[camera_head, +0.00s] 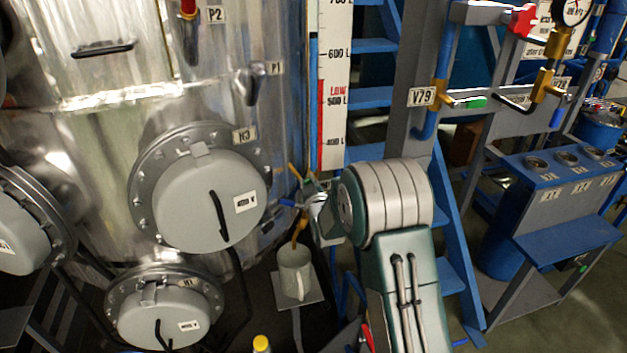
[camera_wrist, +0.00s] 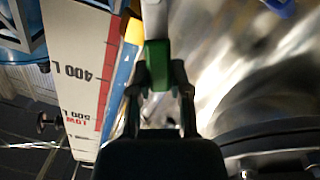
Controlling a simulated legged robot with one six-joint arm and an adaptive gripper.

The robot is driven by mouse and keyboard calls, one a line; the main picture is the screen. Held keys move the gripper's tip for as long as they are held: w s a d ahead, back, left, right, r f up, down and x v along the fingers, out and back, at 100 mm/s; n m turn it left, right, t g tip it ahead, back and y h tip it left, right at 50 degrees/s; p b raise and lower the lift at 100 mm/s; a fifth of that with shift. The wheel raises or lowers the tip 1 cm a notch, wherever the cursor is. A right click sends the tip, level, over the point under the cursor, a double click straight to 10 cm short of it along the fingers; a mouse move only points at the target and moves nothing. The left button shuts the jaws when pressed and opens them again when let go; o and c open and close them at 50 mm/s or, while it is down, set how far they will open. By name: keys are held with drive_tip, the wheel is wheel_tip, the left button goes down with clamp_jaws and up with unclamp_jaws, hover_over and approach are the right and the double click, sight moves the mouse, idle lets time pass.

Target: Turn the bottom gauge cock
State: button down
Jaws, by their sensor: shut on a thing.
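The bottom gauge cock sits low beside the tank, near the foot of the level scale (camera_head: 333,100). In the wrist view, its green handle (camera_wrist: 157,55) lies between the dark fingers of my gripper (camera_wrist: 160,100), which is shut on it. A pale metal part continues beyond the handle at the top of that view. In the head view, my gripper (camera_head: 318,205) reaches left from my wrist to the cock. My arm and the small fittings there hide most of the contact. A blue handle (camera_head: 288,203) shows just left of my gripper.
A pale mug (camera_head: 295,272) stands on a small plate below a brown-orange spout (camera_head: 299,232). The round hatch N3 (camera_head: 210,198) bulges from the tank at left. Blue stairs (camera_head: 372,97) rise close behind my arm. A blue bench (camera_head: 565,185) stands at right.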

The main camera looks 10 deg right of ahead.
drive_tip(key=a+n, duration=0.1)
drive_tip(key=n, duration=0.1)
drive_tip(key=a+f+n, duration=0.1)
drive_tip(key=f+n, duration=0.1)
drive_tip(key=n, duration=0.1)
drive_tip(key=shift+s+a+n, duration=0.1)
drive_tip(key=shift+a+n, duration=0.2)
drive_tip(key=shift+a, duration=0.1)
drive_tip(key=n, duration=0.1)
drive_tip(key=f+n, duration=0.1)
drive_tip(key=shift+a+f+n, duration=0.2)
drive_tip(key=shift+a+n, duration=0.1)
drive_tip(key=shift+a+f+n, duration=0.25)
drive_tip(key=shift+f+n, duration=0.65)
drive_tip(key=shift+n, duration=0.6)
drive_tip(key=shift+s, duration=0.1)
drive_tip(key=c, duration=0.6)
unclamp_jaws()
drive_tip(key=shift+a+f, duration=0.1)
drive_tip(key=shift+o, duration=0.2)
